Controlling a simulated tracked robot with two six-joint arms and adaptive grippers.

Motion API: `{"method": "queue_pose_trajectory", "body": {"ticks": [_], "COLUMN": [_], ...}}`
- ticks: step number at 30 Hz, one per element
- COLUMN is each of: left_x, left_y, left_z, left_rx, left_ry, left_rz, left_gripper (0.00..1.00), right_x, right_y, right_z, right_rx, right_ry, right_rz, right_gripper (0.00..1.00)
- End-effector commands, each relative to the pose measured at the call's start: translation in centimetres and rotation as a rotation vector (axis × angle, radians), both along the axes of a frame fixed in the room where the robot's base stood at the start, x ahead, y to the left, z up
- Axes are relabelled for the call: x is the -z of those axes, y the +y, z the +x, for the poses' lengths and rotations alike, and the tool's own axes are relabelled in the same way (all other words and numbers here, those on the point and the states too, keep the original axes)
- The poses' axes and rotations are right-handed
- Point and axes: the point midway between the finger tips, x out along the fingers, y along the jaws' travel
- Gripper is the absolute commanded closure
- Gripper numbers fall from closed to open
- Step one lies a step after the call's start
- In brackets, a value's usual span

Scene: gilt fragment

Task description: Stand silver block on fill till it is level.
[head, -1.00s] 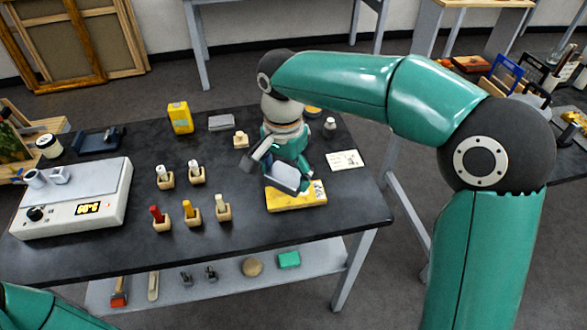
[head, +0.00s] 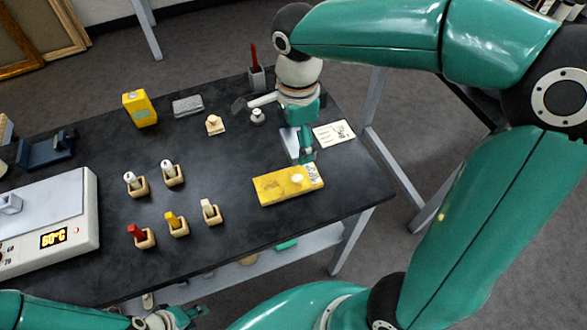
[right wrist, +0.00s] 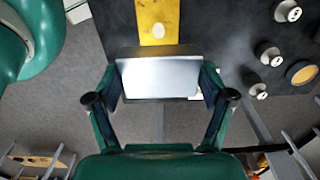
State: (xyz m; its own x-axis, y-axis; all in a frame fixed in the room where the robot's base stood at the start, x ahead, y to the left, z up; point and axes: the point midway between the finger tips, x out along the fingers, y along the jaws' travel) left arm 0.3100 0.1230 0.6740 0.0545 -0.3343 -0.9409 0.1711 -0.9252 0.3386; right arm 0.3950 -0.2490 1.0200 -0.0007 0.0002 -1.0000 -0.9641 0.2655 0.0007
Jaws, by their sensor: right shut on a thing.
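The silver block (right wrist: 160,76) is between both fingers of my right gripper (right wrist: 160,95) in the right wrist view, its shiny face toward the camera. In the head view my right gripper (head: 305,150) is behind the yellow-gold fragment (head: 270,188), and the block (head: 288,142) is partly hidden by it. The fill is a pale round patch (head: 297,178) on the fragment. It also shows in the right wrist view (right wrist: 158,30), uncovered and beyond the block. My left gripper (head: 175,318) is at the bottom edge of the head view, below the table front; its fingers are unclear.
Several small holders with red, yellow and white tools, such as the red one (head: 140,236), stand left of the fragment. A heating plate (head: 70,215) reading 60°C is at the left. A white card (head: 334,133) lies behind the fragment. Dark tabletop (head: 225,165) is clear between.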

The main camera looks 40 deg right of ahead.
Motion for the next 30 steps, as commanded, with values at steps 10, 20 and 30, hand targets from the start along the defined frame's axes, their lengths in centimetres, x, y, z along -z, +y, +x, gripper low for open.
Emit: {"method": "queue_pose_trajectory", "body": {"ticks": [10,20,30], "left_x": [0.1,0.1,0.1], "left_y": [0.0,0.0,0.0], "left_z": [0.0,0.0,0.0], "left_rx": [0.000,0.000,0.000], "left_ry": [-0.001,-0.001,-0.001], "left_rz": [0.000,0.000,0.000], "left_gripper": [0.60,0.60,0.60], "right_x": [6.3,9.9,10.8], "right_y": [-0.2,-0.2,-0.1], "right_z": [-0.1,-0.1,-0.1], "right_rx": [0.005,0.004,0.005], "right_ry": [0.001,0.003,-0.001], "right_rz": [0.000,0.000,0.001], "right_gripper": [0.67,0.67,0.67]}}
